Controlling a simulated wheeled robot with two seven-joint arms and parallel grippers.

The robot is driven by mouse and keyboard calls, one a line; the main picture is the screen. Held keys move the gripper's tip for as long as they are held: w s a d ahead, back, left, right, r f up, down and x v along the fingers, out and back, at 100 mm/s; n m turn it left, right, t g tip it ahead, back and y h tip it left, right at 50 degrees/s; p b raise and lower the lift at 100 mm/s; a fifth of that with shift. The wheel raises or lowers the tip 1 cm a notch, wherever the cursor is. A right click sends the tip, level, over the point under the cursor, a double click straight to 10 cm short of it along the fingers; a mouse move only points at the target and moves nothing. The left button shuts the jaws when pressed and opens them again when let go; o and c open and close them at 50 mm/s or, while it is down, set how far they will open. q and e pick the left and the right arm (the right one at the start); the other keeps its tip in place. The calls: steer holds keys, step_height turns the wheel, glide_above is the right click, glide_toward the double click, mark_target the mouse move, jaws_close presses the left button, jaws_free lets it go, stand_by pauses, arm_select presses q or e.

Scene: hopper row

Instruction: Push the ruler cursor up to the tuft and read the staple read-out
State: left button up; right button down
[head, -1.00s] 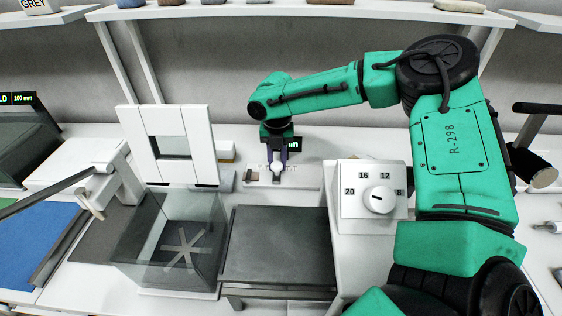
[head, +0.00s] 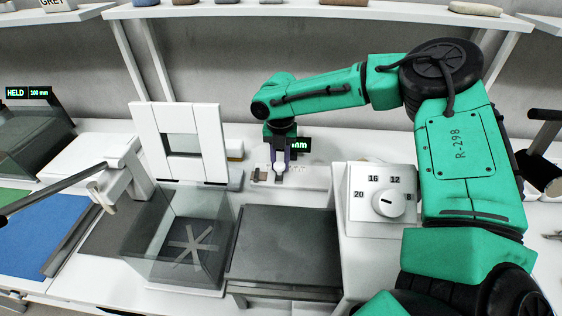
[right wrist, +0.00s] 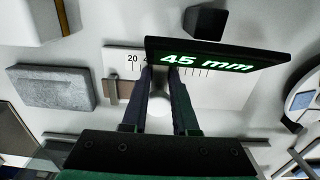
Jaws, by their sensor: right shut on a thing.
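My right gripper (head: 279,173) is shut on the pale knob of the ruler cursor (right wrist: 160,104), between its two dark fingers in the right wrist view. The white ruler plate (right wrist: 222,92) has black ticks and a 20 at its left end. A small brown piece, apparently the tuft (right wrist: 124,91), lies on the plate just left of the fingers; I cannot tell whether the cursor touches it. The black read-out (right wrist: 215,56) shows 45 mm in green. In the head view my arm partly hides this read-out (head: 301,144). My left gripper is not in view.
A grey block (right wrist: 55,87) lies left of the ruler. A white dial box (head: 376,200) stands right of it. In front are a dark plate (head: 284,245) and a clear-walled bin (head: 180,235). Another read-out (head: 28,92) at far left says HELD 100 mm.

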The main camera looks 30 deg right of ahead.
steer(key=shift+w+r, duration=0.1)
steer(key=shift+r, duration=0.05)
steer(key=c, duration=0.6)
jaws_free()
step_height(320, 180, up, 14)
steer(key=shift+r+b, duration=0.25)
steer(key=shift+b, duration=0.1)
steer(key=shift+f, duration=0.1)
